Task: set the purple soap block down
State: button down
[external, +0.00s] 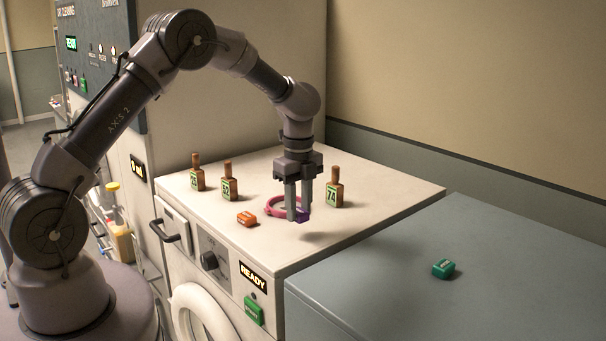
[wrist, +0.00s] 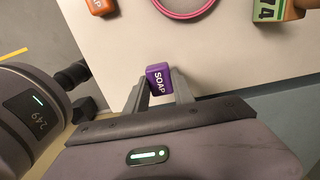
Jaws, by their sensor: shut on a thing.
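The purple soap block (wrist: 158,78) is between the two fingers of my gripper (wrist: 160,88), its "SOAP" label showing in the wrist view. In the external view my gripper (external: 299,212) points straight down over the white washer top (external: 260,172), near its front edge. The purple block (external: 302,214) shows there at the fingertips, partly hidden by a finger. My gripper is shut on it. I cannot tell whether the block touches the top or is a little above it.
A pink ring (external: 270,206) lies just behind my gripper. An orange soap block (external: 247,219) is to the left. A brown bottle (external: 335,188) stands close on the right; two more bottles (external: 228,182) (external: 197,173) stand left. A green block (external: 443,268) sits on the lower grey surface (external: 400,300).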

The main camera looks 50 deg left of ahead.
jog(key=p, duration=0.2)
send_over(316, 226)
jog(key=shift+d+f, duration=0.1)
jog(key=shift+f, duration=0.15)
notch_tip(316, 226, down, 3)
jog(key=shift+f+p, duration=0.15)
jog(key=shift+p, duration=0.15)
jog(key=shift+w+f, duration=0.15)
jog(key=shift+f, duration=0.05)
jog(key=shift+f+b, duration=0.1)
jog(key=shift+b, duration=0.3)
jog(key=c, duration=1.1)
grip_release()
jog(key=shift+o, duration=0.2)
